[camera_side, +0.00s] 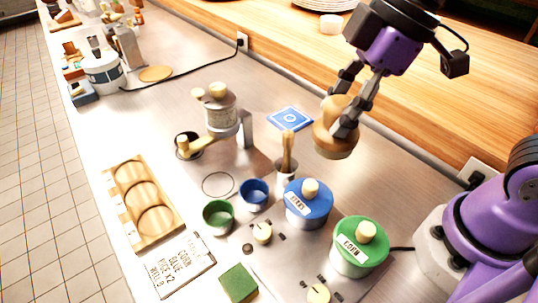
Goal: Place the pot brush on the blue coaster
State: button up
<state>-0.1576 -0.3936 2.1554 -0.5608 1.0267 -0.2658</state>
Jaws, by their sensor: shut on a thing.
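My gripper (347,112) is shut on the pot brush (334,140), a round tan wooden-looking brush. It holds the brush above the steel counter, in front of and to the right of the blue coaster. The blue coaster (278,124) is a flat blue square with a white mark, lying on the counter to the left of the gripper. Its top is clear. The brush looks apart from the coaster and raised. The gripper's fingers hide part of the brush.
A pestle-like wooden handle in a small cup (287,172) stands just below the coaster. A blue-lidded pot (307,205), a green-lidded corn pot (358,247) and small blue (254,194) and green (218,217) cups stand nearer. A grinder (221,112) stands left.

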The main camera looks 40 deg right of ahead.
jog(key=w+r, duration=0.2)
jog(key=w, duration=0.5)
jog(key=m, duration=0.2)
send_over(290, 118)
notch_tip(290, 118, down, 13)
jog(key=shift+t+h, duration=0.3)
jog(key=shift+f, duration=2)
jog(key=o, duration=1.2)
jog(key=shift+f, duration=0.15)
jog(key=shift+c, duration=0.2)
